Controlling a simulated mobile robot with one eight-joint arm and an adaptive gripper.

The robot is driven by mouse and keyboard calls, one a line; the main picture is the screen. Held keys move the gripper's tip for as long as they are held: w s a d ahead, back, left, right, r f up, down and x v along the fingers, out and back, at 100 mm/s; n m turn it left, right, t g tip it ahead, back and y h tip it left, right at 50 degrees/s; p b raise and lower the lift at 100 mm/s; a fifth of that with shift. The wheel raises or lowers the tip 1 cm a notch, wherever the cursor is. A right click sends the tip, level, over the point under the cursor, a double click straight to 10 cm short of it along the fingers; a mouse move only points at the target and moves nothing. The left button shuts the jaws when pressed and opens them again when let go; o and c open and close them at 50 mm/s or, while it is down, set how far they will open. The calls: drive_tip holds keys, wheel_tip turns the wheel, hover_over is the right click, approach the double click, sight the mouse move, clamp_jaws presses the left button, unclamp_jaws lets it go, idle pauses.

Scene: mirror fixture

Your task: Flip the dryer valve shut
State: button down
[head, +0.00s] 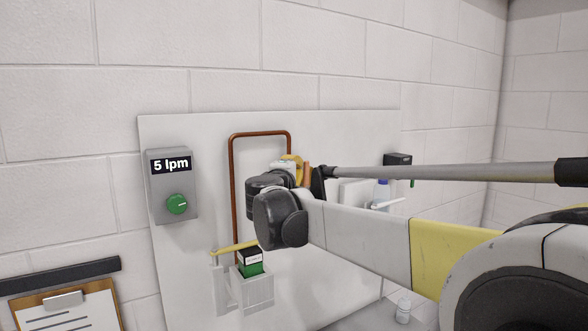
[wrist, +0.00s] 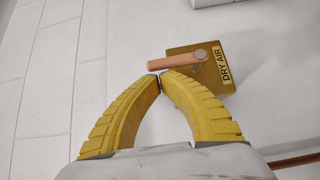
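The dryer valve shows in the wrist view as a brass-coloured block (wrist: 222,70) labelled "DRY AIR" on the pale panel. Its copper-coloured lever (wrist: 172,62) runs left from a round grey pivot, tilted slightly down at its free end. My gripper (wrist: 159,78) has two ridged yellow fingers whose tips meet just below the lever's free end. Nothing shows between the tips. I cannot tell whether they touch the lever. In the head view, my gripper (head: 293,160) is mostly hidden behind my wrist, and the valve cannot be made out clearly there.
A grey box (head: 171,186) reading "5 lpm" with a green knob is left on the panel (head: 200,130). A copper pipe (head: 232,185) loops beside my wrist. Below are a yellow bar (head: 232,246) and a clear holder (head: 252,290) with a green-and-black item. A clipboard (head: 66,310) is lower left.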

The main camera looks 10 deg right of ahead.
sight(309, 162)
drive_tip(key=shift+w+d+r+m+g+y+p, duration=0.15)
drive_tip(key=shift+d+r+m+g+y+p, duration=0.15)
drive_tip(key=shift+d+m+g+p, duration=0.35)
idle(0.4)
drive_tip(key=shift+w+d+r+m+g+y+p, duration=0.15)
drive_tip(key=shift+w+d+m+g+y+p, duration=0.05)
drive_tip(key=shift+d+m+g+y+p, duration=0.35)
drive_tip(key=shift+w+d+r+m+g+y+p, duration=0.1)
drive_tip(key=shift+w+d+m+g+y+p, duration=0.05)
drive_tip(key=shift+d+m+g+y+p, duration=0.4)
drive_tip(key=shift+w+d, duration=0.1)
drive_tip(key=shift+d, duration=0.05)
drive_tip(key=d+y, duration=0.1)
drive_tip(key=w+d+f+m+g+y, duration=0.1)
drive_tip(key=d+f+m+y, duration=0.1)
drive_tip(key=d, duration=0.1)
drive_tip(key=shift+w+d+f+m+g+p, duration=0.1)
drive_tip(key=shift+w+f+m+g+p, duration=0.15)
drive_tip(key=shift+g+p, duration=0.1)
drive_tip(key=shift+s, duration=0.1)
